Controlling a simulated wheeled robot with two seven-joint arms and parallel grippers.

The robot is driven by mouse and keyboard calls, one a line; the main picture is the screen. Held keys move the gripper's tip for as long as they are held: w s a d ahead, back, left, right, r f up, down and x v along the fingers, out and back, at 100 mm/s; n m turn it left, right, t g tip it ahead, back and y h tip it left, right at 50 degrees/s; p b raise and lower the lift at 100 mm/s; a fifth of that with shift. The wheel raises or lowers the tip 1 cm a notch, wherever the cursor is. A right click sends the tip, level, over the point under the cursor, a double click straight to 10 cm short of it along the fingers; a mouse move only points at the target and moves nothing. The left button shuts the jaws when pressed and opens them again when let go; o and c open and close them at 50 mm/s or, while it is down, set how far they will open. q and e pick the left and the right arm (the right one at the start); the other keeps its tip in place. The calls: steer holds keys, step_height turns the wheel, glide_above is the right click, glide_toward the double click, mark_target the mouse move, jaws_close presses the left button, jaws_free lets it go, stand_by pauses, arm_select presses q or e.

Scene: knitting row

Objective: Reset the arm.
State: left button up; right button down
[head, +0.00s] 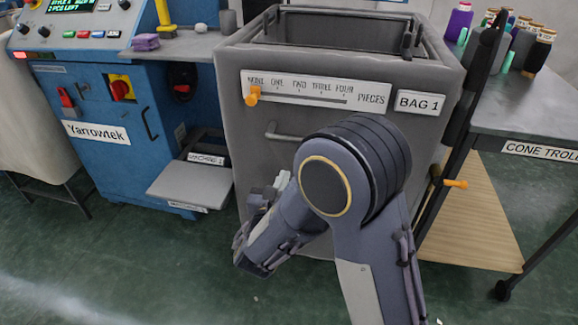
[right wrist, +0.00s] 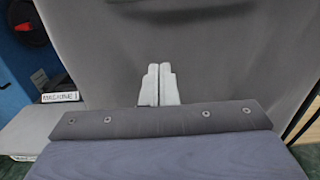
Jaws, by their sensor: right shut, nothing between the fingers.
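My right arm reaches up from the bottom of the head view and bends down to the left at its elbow, in front of the grey bag bin marked BAG 1 (head: 236,120). My right gripper (head: 281,181) is partly hidden behind my own forearm there. In the right wrist view my right gripper (right wrist: 159,85) shows its two pale fingers side by side, shut and empty. The grey front of the bin (right wrist: 215,50) fills the background behind the fingers; I cannot tell whether they touch it. My left gripper is not in view.
A blue Yarrowtek machine (head: 105,160) with a low grey tray (head: 188,186) stands left of the bin. An orange slider knob (head: 252,96) sits under NONE on the bin's scale. A cone trolley (head: 520,118) with several yarn cones stands at right. Green floor lies open at lower left.

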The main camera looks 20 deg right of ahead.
steer(key=v, duration=0.5)
steer(key=s+d+f+m+g, duration=0.3)
steer(key=s+d+m+g, duration=0.95)
steer(key=d+m, duration=0.2)
steer(key=s+a+f+m+g+y, duration=0.1)
steer(key=s+a+m+g+y, duration=0.15)
steer(key=s+m+y, duration=0.75)
steer(key=s+a+r+m+t+y, duration=0.2)
steer(key=a+r+m+t+y, duration=0.1)
steer(key=a+r+m+t, duration=0.3)
step_height(320, 180, up, 28)
steer(key=p, duration=2.9)
steer(key=shift+w+m+g, duration=0.2)
steer(key=shift+m+g, duration=0.1)
steer(key=shift+m, duration=0.15)
